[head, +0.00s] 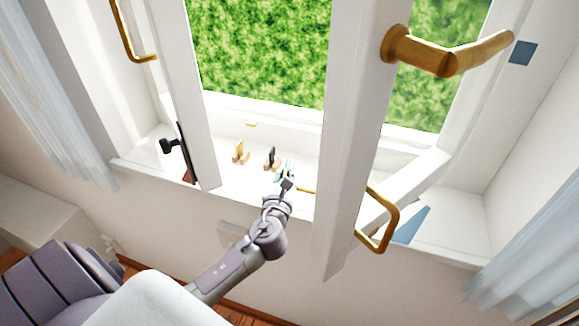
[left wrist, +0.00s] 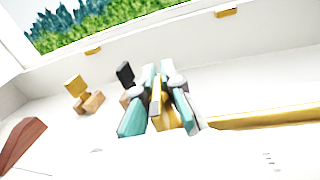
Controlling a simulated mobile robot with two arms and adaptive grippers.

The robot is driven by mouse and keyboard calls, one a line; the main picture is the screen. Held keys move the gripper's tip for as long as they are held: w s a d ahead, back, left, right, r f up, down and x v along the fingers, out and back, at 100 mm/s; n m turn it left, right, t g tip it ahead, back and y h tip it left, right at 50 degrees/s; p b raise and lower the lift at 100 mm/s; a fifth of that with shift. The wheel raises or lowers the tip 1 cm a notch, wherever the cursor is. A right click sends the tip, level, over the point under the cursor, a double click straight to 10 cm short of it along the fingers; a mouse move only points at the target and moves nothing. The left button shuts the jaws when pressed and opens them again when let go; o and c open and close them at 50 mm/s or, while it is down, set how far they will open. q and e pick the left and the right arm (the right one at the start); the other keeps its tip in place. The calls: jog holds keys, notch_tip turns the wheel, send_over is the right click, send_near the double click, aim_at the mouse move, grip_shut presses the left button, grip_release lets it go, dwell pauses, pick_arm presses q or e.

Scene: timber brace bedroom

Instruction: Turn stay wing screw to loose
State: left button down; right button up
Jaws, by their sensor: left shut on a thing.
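My left gripper (head: 286,172) reaches down to the window sill between the two open sashes. In the left wrist view its teal-tipped fingers (left wrist: 158,108) are closed around a small upright brass piece, which looks like the stay wing screw (left wrist: 157,100). The fingers hide most of it. A brass stay bar (left wrist: 265,117) runs along the sill to the right from beside the fingers. It also shows in the head view (head: 305,189), passing toward the right sash. My right gripper is in neither view.
A brass-topped piece (head: 239,152) and a dark-topped piece (head: 270,157) stand on the sill left of the gripper. The right sash (head: 345,150), with its brass handle (head: 445,55), stands close on the right. The left sash (head: 185,90) stands farther left.

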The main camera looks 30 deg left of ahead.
pick_arm(q)
jog(key=n+g+y, duration=0.2)
jog(key=y, duration=0.1)
jog(key=n+g+y, duration=0.1)
jog(key=n+y, duration=0.1)
jog(key=shift+s+a, duration=0.2)
jog(key=shift+a, duration=0.05)
jog(key=n+g+y, duration=0.1)
jog(key=g, duration=0.1)
jog(key=n+g+y, duration=0.3)
jog(key=shift+s+a+g+b, duration=0.3)
jog(key=shift+s+a+g, duration=0.05)
jog(key=shift+g, duration=0.05)
jog(key=n+g, duration=0.1)
jog(key=n+g+y, duration=0.1)
jog(key=g, duration=0.1)
jog(key=n+g+y+b, duration=0.1)
jog(key=n+g, duration=0.1)
jog(key=shift+s+a+f, duration=0.1)
jog(key=shift+s, duration=0.25)
jog(key=shift+s+n+g+b, duration=0.2)
jog(key=shift+n+g+b, duration=0.15)
jog(key=shift+n+g, duration=0.6)
jog(key=shift+s+n+g+b, duration=0.15)
jog(key=shift+n+g+b, duration=0.25)
jog(key=shift+g, duration=0.9)
jog(key=shift+s+n+g+b, duration=0.25)
jog(key=shift+n+g, duration=0.5)
jog(key=shift+g, duration=0.7)
